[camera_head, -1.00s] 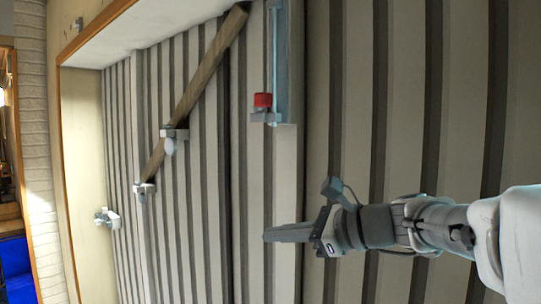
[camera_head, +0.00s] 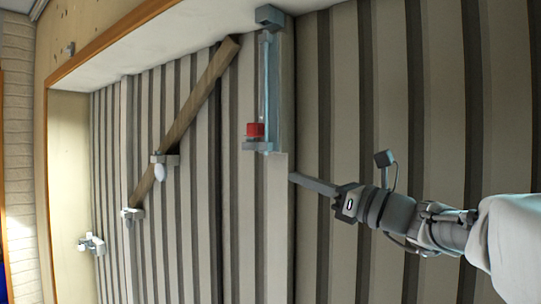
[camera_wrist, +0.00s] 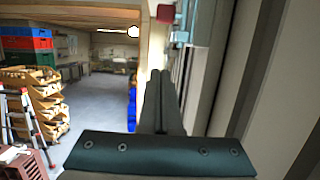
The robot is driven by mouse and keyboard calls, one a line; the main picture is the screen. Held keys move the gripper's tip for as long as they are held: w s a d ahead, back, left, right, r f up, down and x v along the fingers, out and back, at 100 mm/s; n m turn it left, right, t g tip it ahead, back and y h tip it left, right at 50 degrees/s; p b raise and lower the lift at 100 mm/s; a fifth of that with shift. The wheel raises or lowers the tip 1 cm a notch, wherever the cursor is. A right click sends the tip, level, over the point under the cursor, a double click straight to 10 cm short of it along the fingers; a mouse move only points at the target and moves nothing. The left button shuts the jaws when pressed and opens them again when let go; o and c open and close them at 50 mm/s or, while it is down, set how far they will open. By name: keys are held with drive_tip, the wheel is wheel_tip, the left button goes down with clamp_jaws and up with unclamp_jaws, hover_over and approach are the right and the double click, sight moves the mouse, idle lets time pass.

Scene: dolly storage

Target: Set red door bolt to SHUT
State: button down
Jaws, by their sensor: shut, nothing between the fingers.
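The red door bolt (camera_head: 255,130) sits low on a vertical light-blue rail on the corrugated door, just above a grey bracket (camera_head: 262,146). A second grey bracket (camera_head: 270,16) is at the rail's top end. My gripper (camera_head: 292,178) is shut and empty, below and slightly right of the bolt, apart from it. In the wrist view my shut fingers (camera_wrist: 157,78) point forward along the door face.
A slanted wooden bar (camera_head: 190,110) rests in grey brackets on the door to the left. A grey fitting (camera_head: 92,244) is on the door frame. In the wrist view, baskets (camera_wrist: 32,95) and stacked crates (camera_wrist: 25,45) stand far off left. The floor between is clear.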

sight(265, 120)
drive_tip(key=w+a+r+p, duration=0.1)
drive_tip(key=w+a+r, duration=0.1)
drive_tip(key=w+a+r+p, duration=0.1)
drive_tip(key=a+r, duration=0.1)
drive_tip(key=a, duration=0.1)
drive_tip(key=w+a+r+p, duration=0.1)
drive_tip(key=w+a+p, duration=0.1)
drive_tip(key=shift+w+a+r, duration=0.2)
drive_tip(key=shift+w+r, duration=0.15)
drive_tip(key=shift+r, duration=0.35)
wheel_tip(265, 120, up, 6)
drive_tip(key=p, duration=0.4)
drive_tip(key=shift+f, duration=0.25)
